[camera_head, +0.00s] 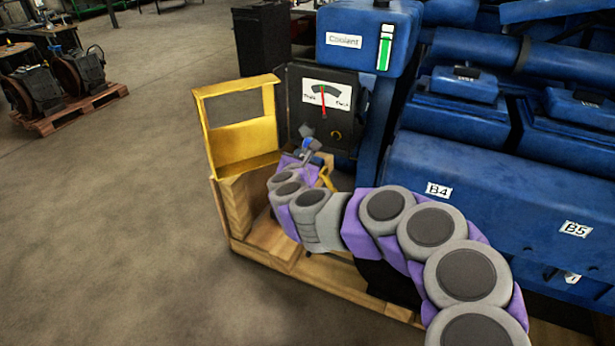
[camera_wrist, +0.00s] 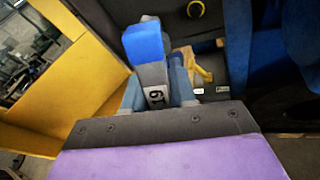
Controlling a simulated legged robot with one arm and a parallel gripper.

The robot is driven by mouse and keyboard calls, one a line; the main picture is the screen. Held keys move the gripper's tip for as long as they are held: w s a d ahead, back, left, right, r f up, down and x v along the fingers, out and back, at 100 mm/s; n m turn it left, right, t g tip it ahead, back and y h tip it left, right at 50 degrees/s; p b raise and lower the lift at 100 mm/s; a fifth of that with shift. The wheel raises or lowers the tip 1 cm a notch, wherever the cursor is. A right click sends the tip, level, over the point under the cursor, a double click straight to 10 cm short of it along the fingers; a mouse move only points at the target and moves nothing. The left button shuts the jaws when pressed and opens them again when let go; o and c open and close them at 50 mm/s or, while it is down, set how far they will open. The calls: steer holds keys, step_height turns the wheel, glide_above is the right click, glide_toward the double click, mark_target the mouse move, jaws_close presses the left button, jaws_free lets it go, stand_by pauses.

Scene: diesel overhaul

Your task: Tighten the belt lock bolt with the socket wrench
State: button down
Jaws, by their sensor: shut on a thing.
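My gripper (camera_head: 300,160) is at the end of my arm, in front of the dark gauge panel. In the wrist view, my gripper (camera_wrist: 155,92) is shut on the socket wrench (camera_wrist: 155,75), a grey tool with a blue end and the number 19. The wrench (camera_head: 309,146) shows only small in the head view. The dark panel (camera_head: 291,95) carries a white dial (camera_head: 340,97) with a red needle near its middle. I cannot tell whether this is the belt lock bolt.
A yellow open frame (camera_head: 203,122) stands left of my gripper, on a wooden base (camera_head: 270,262). A yellow bent part (camera_head: 326,178) is just right of my gripper. A blue coolant tank (camera_head: 345,60) and blue engine (camera_head: 470,170) fill the right.

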steer(key=s+d+f+m+t+h+b, duration=0.1)
steer(key=s+f+m+h, duration=0.15)
steer(key=s+h, duration=0.2)
steer(key=w+d+n+p, duration=0.1)
steer(key=w+n+p, duration=0.3)
steer(key=n+p, duration=0.5)
steer(key=w+d+n+t+h+p, duration=0.1)
steer(key=w+n+p, duration=0.2)
steer(key=n+p, duration=0.6)
steer(key=shift+w+d+f+n+p, duration=0.3)
steer(key=shift+w+f+n+p, duration=0.1)
steer(key=shift+n, duration=6.65)
